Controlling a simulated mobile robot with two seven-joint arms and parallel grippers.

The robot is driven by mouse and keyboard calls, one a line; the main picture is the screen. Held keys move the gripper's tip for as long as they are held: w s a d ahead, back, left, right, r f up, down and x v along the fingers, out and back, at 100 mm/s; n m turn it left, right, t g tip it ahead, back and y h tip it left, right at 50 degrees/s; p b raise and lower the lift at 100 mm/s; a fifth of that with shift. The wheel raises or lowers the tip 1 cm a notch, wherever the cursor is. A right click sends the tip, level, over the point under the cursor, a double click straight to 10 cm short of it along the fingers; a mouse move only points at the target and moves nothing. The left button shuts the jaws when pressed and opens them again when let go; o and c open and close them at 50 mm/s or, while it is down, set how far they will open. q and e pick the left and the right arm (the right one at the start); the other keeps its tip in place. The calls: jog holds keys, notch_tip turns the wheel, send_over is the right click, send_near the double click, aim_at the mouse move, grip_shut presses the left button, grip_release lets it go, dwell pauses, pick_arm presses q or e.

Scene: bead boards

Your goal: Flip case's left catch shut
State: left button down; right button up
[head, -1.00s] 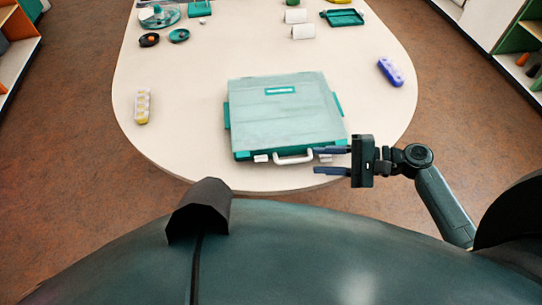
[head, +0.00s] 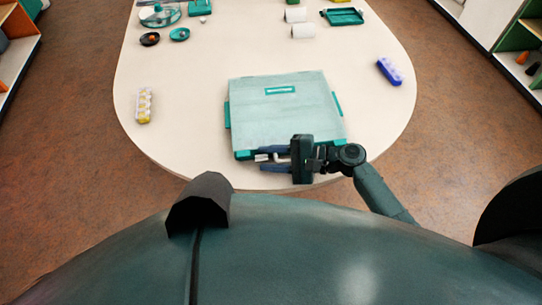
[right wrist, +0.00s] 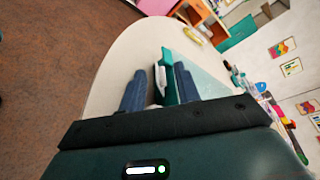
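The teal case (head: 285,105) lies closed on the table, its front edge toward me. Its left catch (head: 262,157), a small white piece, shows at the front edge by my fingertips; whether it is flipped shut is too small to tell. My right gripper (head: 261,159) is open, its two dark fingers apart at the front edge and covering most of the carry handle and the right catch. In the right wrist view, white parts and the case's teal edge (right wrist: 169,76) show between the spread fingers (right wrist: 161,80). My left gripper is not in view.
The cream table (head: 190,120) is clear around the case. A yellow-and-white bead piece (head: 144,105) lies left, a blue one (head: 389,71) right. White rolls (head: 303,31), a teal tray (head: 343,17) and small dishes (head: 180,34) are at the far end.

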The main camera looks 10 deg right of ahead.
grip_shut()
dwell(0.3)
